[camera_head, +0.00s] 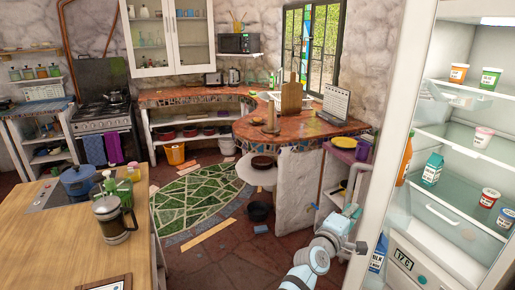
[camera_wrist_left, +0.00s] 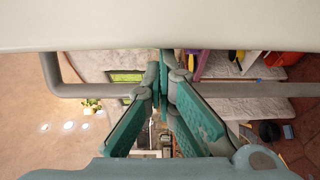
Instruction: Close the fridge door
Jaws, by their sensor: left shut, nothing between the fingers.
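The fridge door (camera_head: 394,130) stands open on the right of the head view, seen mostly along its white edge. Its pale curved handle (camera_head: 356,172) is on the left, outer side. In the left wrist view the door (camera_wrist_left: 160,25) fills the top and the handle (camera_wrist_left: 250,90) crosses as a grey bar. My left gripper (camera_head: 352,213) is low beside the door, near the handle. Its fingers (camera_wrist_left: 165,75) are shut and empty and overlap the bar; whether they touch it I cannot tell. The fridge interior (camera_head: 460,142) is exposed. My right gripper is out of view.
Cups, a carton (camera_head: 432,169) and an orange bottle (camera_head: 405,160) stand inside the fridge. A wooden table (camera_head: 70,240) with a French press (camera_head: 114,220) is at the left. The tiled counter (camera_head: 285,129) is behind. Open floor (camera_head: 225,255) lies between table and fridge.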

